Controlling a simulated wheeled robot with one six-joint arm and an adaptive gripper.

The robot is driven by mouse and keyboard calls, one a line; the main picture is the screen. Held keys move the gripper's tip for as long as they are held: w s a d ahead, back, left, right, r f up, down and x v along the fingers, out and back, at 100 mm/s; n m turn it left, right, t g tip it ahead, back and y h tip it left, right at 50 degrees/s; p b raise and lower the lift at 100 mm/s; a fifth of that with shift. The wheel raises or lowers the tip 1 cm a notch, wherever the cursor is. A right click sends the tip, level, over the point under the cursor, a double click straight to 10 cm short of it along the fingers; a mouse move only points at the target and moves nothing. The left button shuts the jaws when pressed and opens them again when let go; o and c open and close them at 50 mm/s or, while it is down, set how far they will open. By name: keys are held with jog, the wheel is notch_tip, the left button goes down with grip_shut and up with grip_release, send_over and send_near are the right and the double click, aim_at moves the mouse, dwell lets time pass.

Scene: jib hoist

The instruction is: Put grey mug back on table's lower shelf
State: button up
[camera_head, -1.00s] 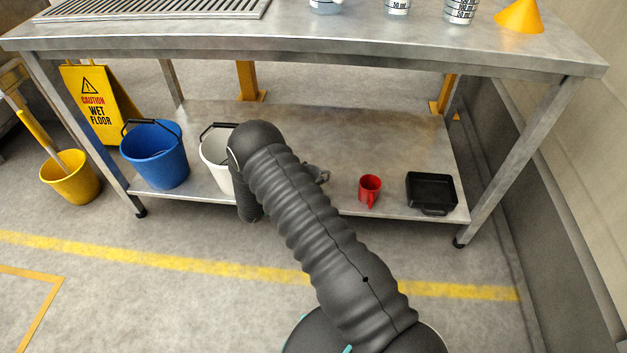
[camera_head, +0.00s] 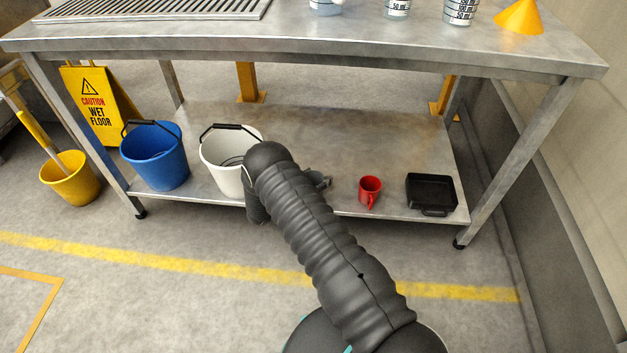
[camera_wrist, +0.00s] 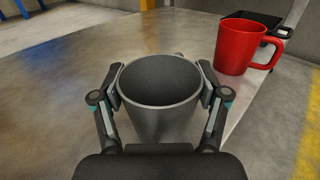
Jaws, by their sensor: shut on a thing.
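The grey mug (camera_wrist: 160,118) is upright between the two fingers of my gripper (camera_wrist: 160,95) in the wrist view, with a finger pressed on each side. It is over or on the front part of the table's lower shelf (camera_wrist: 60,85); I cannot tell whether its base touches. In the head view my arm hides most of the gripper and mug; a small grey part (camera_head: 322,181) shows right of the arm, above the lower shelf (camera_head: 310,135).
A red mug (camera_head: 370,191) stands right of my gripper, also close in the wrist view (camera_wrist: 240,48). A black tray (camera_head: 431,192) lies farther right. A white bucket (camera_head: 222,172) and a blue bucket (camera_head: 155,157) stand to the left. The tabletop (camera_head: 300,38) overhangs the shelf.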

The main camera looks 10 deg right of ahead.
jog(key=shift+f, duration=0.15)
jog(key=o, duration=1.4)
